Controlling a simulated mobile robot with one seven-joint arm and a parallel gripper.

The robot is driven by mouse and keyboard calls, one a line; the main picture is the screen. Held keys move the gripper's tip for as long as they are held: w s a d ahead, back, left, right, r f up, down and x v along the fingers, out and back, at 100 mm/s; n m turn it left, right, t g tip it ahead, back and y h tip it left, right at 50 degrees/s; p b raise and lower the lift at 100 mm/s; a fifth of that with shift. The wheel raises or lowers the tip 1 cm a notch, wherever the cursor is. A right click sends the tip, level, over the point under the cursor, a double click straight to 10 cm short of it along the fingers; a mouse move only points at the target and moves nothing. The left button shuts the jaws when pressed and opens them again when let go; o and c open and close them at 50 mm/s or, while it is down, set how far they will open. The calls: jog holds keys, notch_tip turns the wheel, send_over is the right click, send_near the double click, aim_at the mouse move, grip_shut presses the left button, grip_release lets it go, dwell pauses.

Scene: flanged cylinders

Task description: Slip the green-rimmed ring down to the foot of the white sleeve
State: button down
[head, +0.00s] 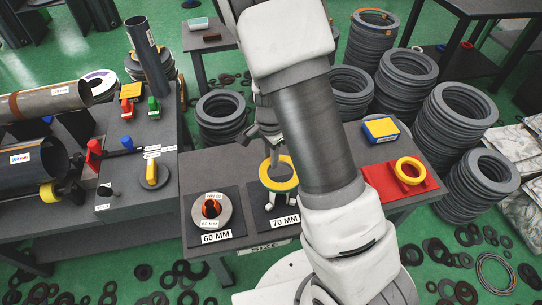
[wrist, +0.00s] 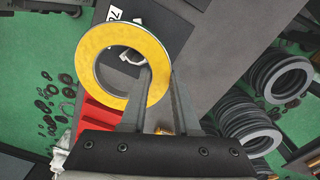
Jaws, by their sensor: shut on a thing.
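My gripper (wrist: 160,75) is shut on a yellow-faced ring (wrist: 88,72), with one finger inside its hole and one outside. In the head view the ring (head: 279,184) is over the 70 MM plate (head: 262,222), and its edge looks greenish. The white sleeve (head: 299,196) shows only in part, below the ring; a piece of white (wrist: 132,57) also shows through the ring's hole in the wrist view. I cannot tell whether the ring is around the sleeve or above it. My arm hides part of this spot.
The 60 MM plate (head: 231,222) to the left holds a grey disc with an orange-topped post. A red tray (head: 374,178) with another yellow ring (head: 409,170) and a yellow-blue box (head: 380,128) are to the right. Stacks of grey rings (head: 455,112) stand beyond the table.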

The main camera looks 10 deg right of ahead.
jog(key=shift+f+b, duration=2.05)
jog(key=shift+f, duration=0.85)
jog(key=shift+f+b, duration=0.45)
jog(key=shift+f, duration=0.6)
dwell(0.5)
jog(key=c, duration=0.6)
grip_release()
jog(key=shift+o, duration=0.2)
notch_tip(320, 180, up, 18)
jog(key=p, duration=0.5)
jog(key=shift+f, duration=0.25)
jog(key=shift+w, duration=0.1)
